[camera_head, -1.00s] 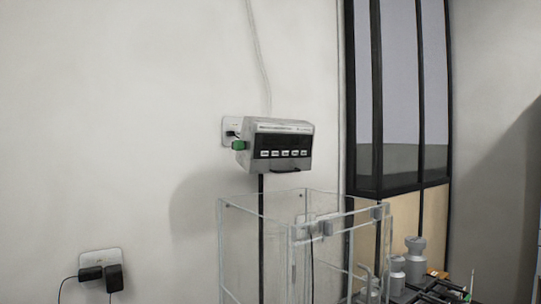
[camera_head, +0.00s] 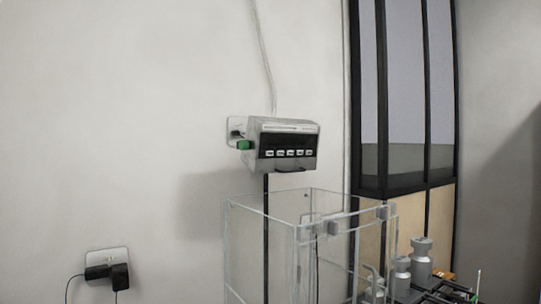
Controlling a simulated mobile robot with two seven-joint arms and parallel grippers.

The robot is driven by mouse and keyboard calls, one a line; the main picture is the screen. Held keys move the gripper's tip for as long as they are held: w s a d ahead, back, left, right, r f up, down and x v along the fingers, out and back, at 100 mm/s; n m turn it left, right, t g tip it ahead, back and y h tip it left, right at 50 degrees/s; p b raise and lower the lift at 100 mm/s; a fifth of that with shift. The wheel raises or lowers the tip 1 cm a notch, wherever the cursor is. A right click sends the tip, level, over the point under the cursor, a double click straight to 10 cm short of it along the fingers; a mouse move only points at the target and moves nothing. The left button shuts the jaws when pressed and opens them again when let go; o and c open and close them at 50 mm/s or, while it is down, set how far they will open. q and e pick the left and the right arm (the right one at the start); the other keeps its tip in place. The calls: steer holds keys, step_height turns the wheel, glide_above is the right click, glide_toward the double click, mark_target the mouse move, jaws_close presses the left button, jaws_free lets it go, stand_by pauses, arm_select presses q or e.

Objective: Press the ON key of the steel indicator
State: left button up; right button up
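The steel indicator (camera_head: 283,145) is a grey box with a dark front panel, raised on a dark post near the wall. A row of several small pale keys (camera_head: 285,153) runs along the lower part of its panel. The key labels are too small to read, so I cannot tell which one is ON. A green connector (camera_head: 245,145) sticks out on its left side. Neither of my grippers shows in the head view.
A clear glass draft shield (camera_head: 262,250) stands below and in front of the indicator. Grey metal weights (camera_head: 421,258) stand at the lower right. A wall socket with black plugs (camera_head: 107,272) is at the lower left. A dark-framed glass partition (camera_head: 405,100) rises at right.

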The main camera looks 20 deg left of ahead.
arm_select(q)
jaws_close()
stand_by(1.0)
